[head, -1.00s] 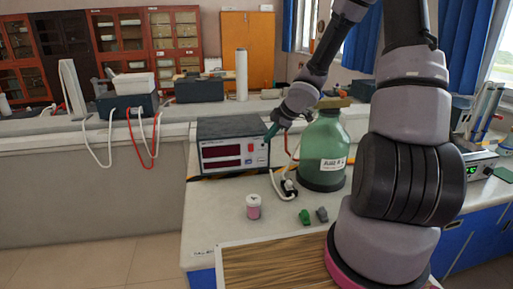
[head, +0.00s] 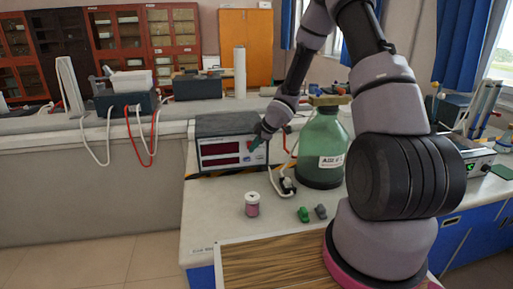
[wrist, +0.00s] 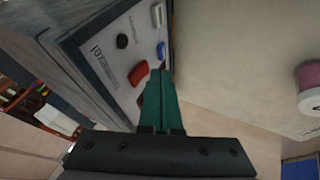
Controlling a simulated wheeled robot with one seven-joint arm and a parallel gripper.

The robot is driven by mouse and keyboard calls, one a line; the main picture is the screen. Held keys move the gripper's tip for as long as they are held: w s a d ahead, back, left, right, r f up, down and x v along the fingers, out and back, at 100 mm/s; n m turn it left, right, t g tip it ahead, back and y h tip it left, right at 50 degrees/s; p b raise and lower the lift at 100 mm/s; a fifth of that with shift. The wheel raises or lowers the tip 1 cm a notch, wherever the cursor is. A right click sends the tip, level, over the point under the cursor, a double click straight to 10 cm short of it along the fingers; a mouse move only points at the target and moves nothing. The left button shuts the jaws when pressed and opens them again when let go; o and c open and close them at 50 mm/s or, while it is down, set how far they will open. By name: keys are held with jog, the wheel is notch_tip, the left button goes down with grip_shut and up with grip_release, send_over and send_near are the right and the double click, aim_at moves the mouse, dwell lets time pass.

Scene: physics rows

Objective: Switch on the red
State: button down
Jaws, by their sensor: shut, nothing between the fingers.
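The grey power supply box (head: 232,128) stands on the bench with a white front panel and a dark red display (head: 221,149). My gripper (head: 252,146) is in front of the right part of the panel. Its green fingers are shut together and empty; in the wrist view the fingertips (wrist: 160,72) appear just beside the red switch. I cannot tell whether they touch it, nor which way the switch is set.
A large green bottle (head: 322,150) stands right of the box, close to my arm. A black plug with a white cable (head: 286,185), a pink-and-white jar (head: 252,205) and small green and grey pieces (head: 303,214) lie in front. The bench's front left is clear.

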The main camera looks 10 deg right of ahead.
jog(key=shift+w, duration=0.45)
jog(key=shift+w+f, duration=0.1)
jog(key=shift+w, duration=0.05)
dwell(0.3)
jog(key=shift+r, duration=0.85)
